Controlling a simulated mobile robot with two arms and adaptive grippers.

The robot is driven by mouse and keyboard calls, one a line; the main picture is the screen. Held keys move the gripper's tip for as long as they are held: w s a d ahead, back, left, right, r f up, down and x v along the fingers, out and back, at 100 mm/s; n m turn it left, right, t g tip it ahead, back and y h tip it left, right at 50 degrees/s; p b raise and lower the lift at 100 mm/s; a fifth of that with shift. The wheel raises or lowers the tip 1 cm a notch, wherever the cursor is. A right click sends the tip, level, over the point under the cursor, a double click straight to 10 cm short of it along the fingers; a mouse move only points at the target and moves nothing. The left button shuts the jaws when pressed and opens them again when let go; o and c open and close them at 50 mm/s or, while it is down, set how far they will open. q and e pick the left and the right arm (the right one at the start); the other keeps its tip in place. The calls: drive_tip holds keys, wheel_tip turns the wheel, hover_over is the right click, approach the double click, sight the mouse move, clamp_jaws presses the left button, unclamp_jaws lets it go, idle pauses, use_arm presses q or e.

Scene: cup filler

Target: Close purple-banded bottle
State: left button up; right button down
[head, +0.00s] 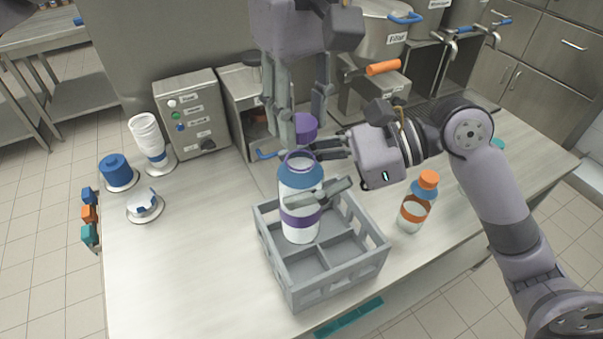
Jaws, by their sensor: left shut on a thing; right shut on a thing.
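The purple-banded bottle (298,233) is white with a blue shoulder and a purple ring at its neck. It is upright at the rear left of the grey divided crate (334,285); whether its base touches the crate floor is hidden. My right gripper (322,172) comes from the right and is shut on the bottle, one finger across its front and one behind. A purple cap (306,127) is above the bottle's neck, apart from it. My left gripper (304,122) points down from above and is shut on the cap, its fingers partly hiding it.
An orange-banded bottle (411,214) with an orange cap stands right of the crate. Steel pots with taps stand at the back. The counter's front left is clear.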

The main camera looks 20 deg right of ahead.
use_arm(q)
drive_tip(key=shift+f, duration=0.45)
idle(0.6)
drive_tip(key=shift+f, duration=0.85)
drive_tip(key=shift+f, duration=0.55)
